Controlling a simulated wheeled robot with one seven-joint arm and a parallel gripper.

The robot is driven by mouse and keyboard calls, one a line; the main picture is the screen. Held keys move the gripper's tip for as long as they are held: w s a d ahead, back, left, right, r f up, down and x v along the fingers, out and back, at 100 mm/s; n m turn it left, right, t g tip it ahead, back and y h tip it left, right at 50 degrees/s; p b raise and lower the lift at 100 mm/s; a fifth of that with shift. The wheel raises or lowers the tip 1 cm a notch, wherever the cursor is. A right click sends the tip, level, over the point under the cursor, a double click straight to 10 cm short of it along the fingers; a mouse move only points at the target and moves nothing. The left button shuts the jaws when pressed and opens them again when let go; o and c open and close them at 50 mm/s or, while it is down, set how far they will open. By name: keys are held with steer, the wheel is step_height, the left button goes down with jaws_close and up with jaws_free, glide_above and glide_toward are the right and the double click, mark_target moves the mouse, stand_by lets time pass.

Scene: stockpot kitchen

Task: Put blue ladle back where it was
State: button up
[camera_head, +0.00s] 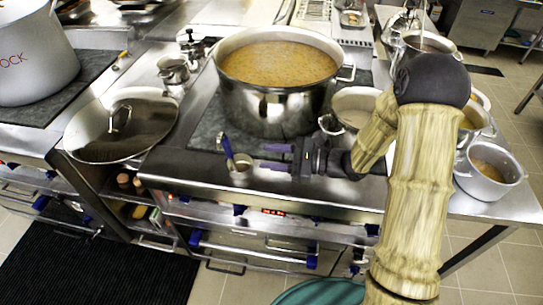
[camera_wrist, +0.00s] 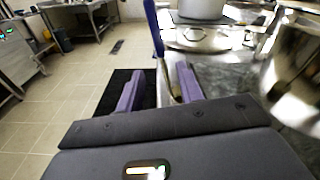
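The blue-handled ladle (camera_head: 226,148) stands tilted in a small metal cup (camera_head: 241,174) at the front edge of the steel counter, below the large stockpot. My gripper (camera_head: 262,157) is right of the ladle, its two purple fingers pointing left towards it. The fingers are apart with nothing held between them. In the wrist view the ladle's blue handle (camera_wrist: 153,28) rises ahead of my gripper (camera_wrist: 158,80), nearer the right finger. Its lower end is partly hidden behind that finger. I cannot tell whether finger and ladle touch.
The large stockpot (camera_head: 277,99) full of orange-brown soup stands just behind the cup. A small pot (camera_head: 489,172) stands at the right. Floor in front is mostly clear.

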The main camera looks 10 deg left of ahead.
stand_by(0.3)
steer(key=s+d+f+n+g+h, duration=0.2)
steer(key=s+d+n+h, duration=0.2)
steer(key=s+h, duration=0.15)
steer(key=s+d+f+n+g+h, duration=0.2)
steer(key=s+d+n+h, duration=0.25)
steer(key=s, duration=0.25)
steer(key=d+r+n+t+h, duration=0.2)
steer(key=d+n+h, duration=0.1)
steer(key=d, duration=0.3)
steer(key=d+r+n+t+h, duration=0.1)
steer(key=d+n+t+h, duration=0.2)
steer(key=d+n+h, duration=0.1)
steer(key=shift+w+d+r+n, duration=0.35)
steer(key=shift+d+n, duration=0.1)
steer(key=shift+d, duration=0.4)
steer(key=shift+a, duration=0.1)
